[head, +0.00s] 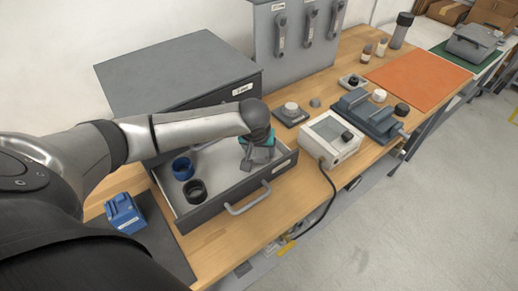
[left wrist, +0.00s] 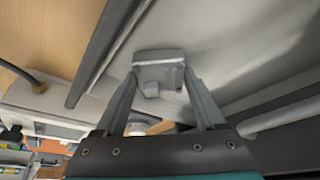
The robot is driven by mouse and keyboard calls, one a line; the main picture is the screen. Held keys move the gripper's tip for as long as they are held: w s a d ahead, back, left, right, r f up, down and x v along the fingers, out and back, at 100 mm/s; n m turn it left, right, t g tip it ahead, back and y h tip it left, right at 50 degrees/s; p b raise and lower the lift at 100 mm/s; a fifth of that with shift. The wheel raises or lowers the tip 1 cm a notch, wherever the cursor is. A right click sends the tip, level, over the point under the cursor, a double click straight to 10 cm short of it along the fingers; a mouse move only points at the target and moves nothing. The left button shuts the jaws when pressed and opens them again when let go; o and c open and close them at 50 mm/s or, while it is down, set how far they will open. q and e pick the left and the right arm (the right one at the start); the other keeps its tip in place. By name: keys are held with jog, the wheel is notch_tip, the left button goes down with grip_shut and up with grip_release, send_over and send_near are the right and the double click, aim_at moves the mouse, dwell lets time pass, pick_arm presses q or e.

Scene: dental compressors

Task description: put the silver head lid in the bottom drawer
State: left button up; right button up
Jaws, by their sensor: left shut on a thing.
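The open bottom drawer (head: 222,205) sticks out from the dark grey cabinet (head: 180,68). A blue ring (head: 182,168) and a black ring (head: 194,191) are in its left part. My left gripper (head: 257,160) is over the right part of the drawer, pointing down. It is shut on the silver head lid, a small grey block-like piece (left wrist: 160,72) between the fingertips in the left wrist view. The drawer's pale floor shows behind it there. I cannot tell whether the lid touches that floor. In the head view the lid is hard to separate from the gripper. My right gripper is not in view.
The drawer handle (head: 248,198) faces the table's front edge. A white box with a screen (head: 329,138) and a black cable stands right of the drawer. A blue block (head: 124,213) is on a dark mat at left. An orange mat (head: 418,78) lies farther back.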

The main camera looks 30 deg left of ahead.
pick_arm(q)
jog(key=shift+f, duration=0.15)
jog(key=o, duration=1.5)
jog(key=p+v, duration=0.3)
jog(key=v, duration=0.9)
